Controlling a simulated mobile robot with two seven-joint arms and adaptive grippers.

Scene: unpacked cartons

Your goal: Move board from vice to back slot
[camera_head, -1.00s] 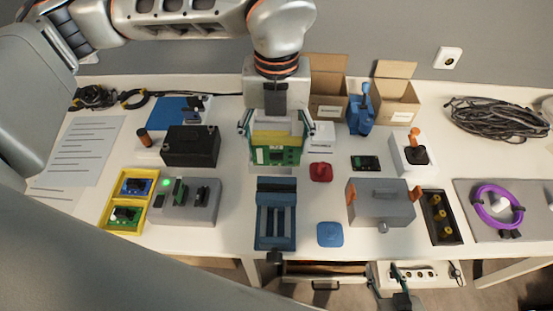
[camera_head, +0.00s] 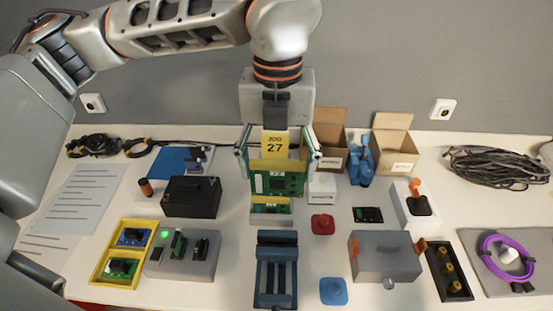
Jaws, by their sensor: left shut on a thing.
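A green circuit board (camera_head: 277,182) with a yellow label marked 27 hangs upright between the fingers of my left gripper (camera_head: 277,158). The gripper is shut on the board. Below and in front of it, a light grey block (camera_head: 272,219) holds a second piece with a yellow top and green face (camera_head: 271,206). I cannot tell whether the held board touches the block or is above or behind it; any slot there is hidden. The blue vice (camera_head: 276,270) stands at the front and holds no board. My right gripper is not in view.
A black box (camera_head: 192,197) stands left of the board. A small white box (camera_head: 322,187), open cartons (camera_head: 394,143) and a blue clamp-like tool (camera_head: 361,160) are to the right. A red piece (camera_head: 322,224) lies nearby. Bare table shows between the black box and grey block.

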